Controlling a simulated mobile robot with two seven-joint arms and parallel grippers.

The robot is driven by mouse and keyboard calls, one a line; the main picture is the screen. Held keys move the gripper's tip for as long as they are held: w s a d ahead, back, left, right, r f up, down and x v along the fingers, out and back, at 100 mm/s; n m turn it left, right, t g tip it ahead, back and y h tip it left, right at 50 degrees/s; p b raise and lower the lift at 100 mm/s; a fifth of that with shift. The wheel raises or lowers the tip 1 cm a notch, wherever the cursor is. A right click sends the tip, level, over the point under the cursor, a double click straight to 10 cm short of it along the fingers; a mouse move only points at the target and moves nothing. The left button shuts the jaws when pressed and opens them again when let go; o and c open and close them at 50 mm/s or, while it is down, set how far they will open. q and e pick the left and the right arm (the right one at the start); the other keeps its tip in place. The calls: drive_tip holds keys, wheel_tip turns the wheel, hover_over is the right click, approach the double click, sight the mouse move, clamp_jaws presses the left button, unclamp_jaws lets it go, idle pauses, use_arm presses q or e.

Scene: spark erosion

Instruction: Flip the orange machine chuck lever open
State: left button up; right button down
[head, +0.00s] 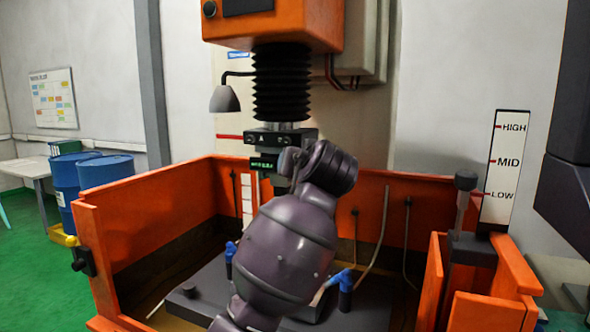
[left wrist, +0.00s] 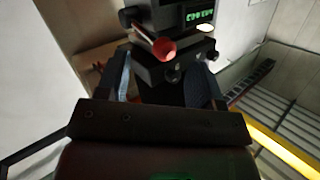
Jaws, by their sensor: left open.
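The machine chuck (head: 282,138) is a dark block under the black bellows of the orange machine head. In the left wrist view the chuck (left wrist: 175,55) shows close up, with a green-lit display. The lever (left wrist: 160,45) sticks out from the chuck's front, with a pale rod and a round red-orange end. It is hidden behind my arm in the head view. My left gripper (left wrist: 162,80) is open, its two fingers apart below and around the lever end, with nothing seen between them. I cannot tell whether they touch it. My right gripper is not in view.
An orange-walled tank (head: 150,228) surrounds a dark work table with blue-handled clamps (head: 345,284). A level gauge (head: 503,165) stands on the right. Blue barrels (head: 105,170) are at the left. A grey lamp (head: 224,99) hangs left of the bellows. A dark shape fills the right edge.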

use_arm(q)
drive_tip(key=b+v, duration=0.1)
drive_tip(key=v, duration=0.5)
drive_tip(key=shift+s, duration=0.25)
